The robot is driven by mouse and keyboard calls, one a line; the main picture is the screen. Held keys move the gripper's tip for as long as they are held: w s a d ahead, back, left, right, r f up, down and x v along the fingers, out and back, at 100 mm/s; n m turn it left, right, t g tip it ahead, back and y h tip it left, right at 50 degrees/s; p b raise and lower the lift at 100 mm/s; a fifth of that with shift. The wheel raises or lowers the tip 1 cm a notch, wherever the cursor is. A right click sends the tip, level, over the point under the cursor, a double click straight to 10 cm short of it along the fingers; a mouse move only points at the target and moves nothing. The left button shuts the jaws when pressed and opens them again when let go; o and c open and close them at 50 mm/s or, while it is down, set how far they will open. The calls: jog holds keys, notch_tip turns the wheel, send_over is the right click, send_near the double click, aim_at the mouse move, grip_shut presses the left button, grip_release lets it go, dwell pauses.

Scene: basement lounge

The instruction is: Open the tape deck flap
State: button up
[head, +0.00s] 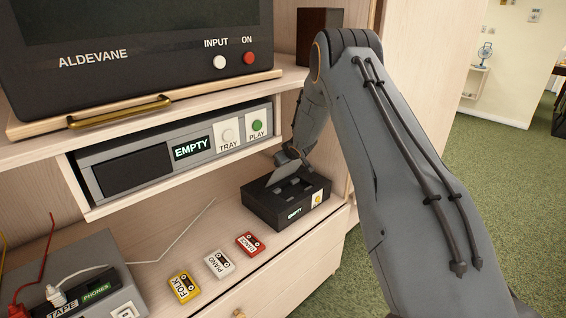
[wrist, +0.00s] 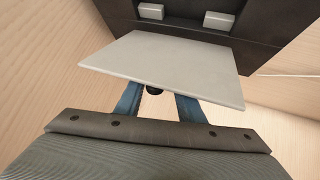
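My gripper (head: 288,156) is at the flap from above. Its two blue fingers (wrist: 158,98) are apart with a gap between them; the flap hides their tips, so contact is unclear.
Yellow FOLK (head: 183,287), white PIANO (head: 218,263) and red DANCE (head: 250,243) cassettes lie left of the deck. Above is a player (head: 120,172) with TRAY and PLAY buttons. A grey box (head: 85,265) with cables stands at far left.

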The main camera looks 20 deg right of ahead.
jog(key=shift+s+a+r+p, duration=0.1)
jog(key=shift+s+r+p, duration=0.45)
jog(key=shift+r, duration=0.4)
jog(key=shift+s+r+p, duration=0.45)
jog(key=shift+s+r, duration=0.15)
jog(key=shift+r, duration=0.35)
jog(key=shift+s+a+r+p, duration=0.1)
jog(key=shift+s+r+p, duration=0.45)
jog(key=shift+r, duration=0.4)
jog(key=shift+s, duration=0.1)
jog(key=v, duration=0.7)
jog(key=shift+s+r+b, duration=0.25)
jog(key=shift+b, duration=0.1)
